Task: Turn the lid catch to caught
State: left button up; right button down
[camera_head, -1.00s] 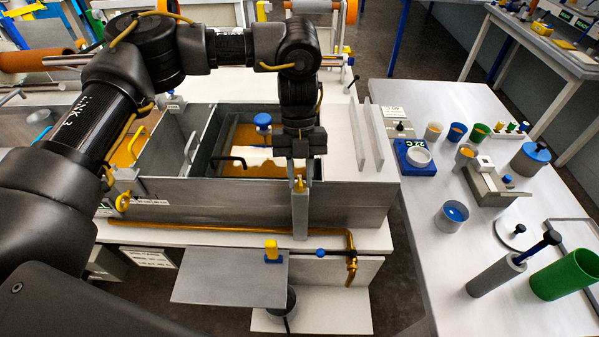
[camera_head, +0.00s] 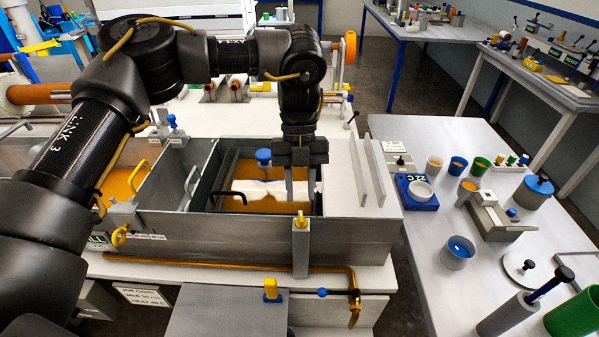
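A small yellow catch (camera_head: 301,220) sits on top of a grey post at the front wall of the resin bath (camera_head: 230,226). It looks like the lid catch, and its exact turn is too small to read. My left gripper (camera_head: 300,190) points down over the bath opening, behind and above this catch and apart from it. Its two fingers stand apart with nothing seen between them. My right gripper is not in view.
A blue knob (camera_head: 264,155) and a black handle (camera_head: 228,196) are close left of my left gripper. Two upright grey plates (camera_head: 366,172) stand to its right. The right table (camera_head: 415,240) holds cups and tools. A copper pipe (camera_head: 215,265) runs along the bath's front.

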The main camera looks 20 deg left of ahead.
pick_arm(q)
jog(key=v, duration=0.5)
jog(key=shift+r, duration=0.1)
jog(key=shift+s, duration=0.1)
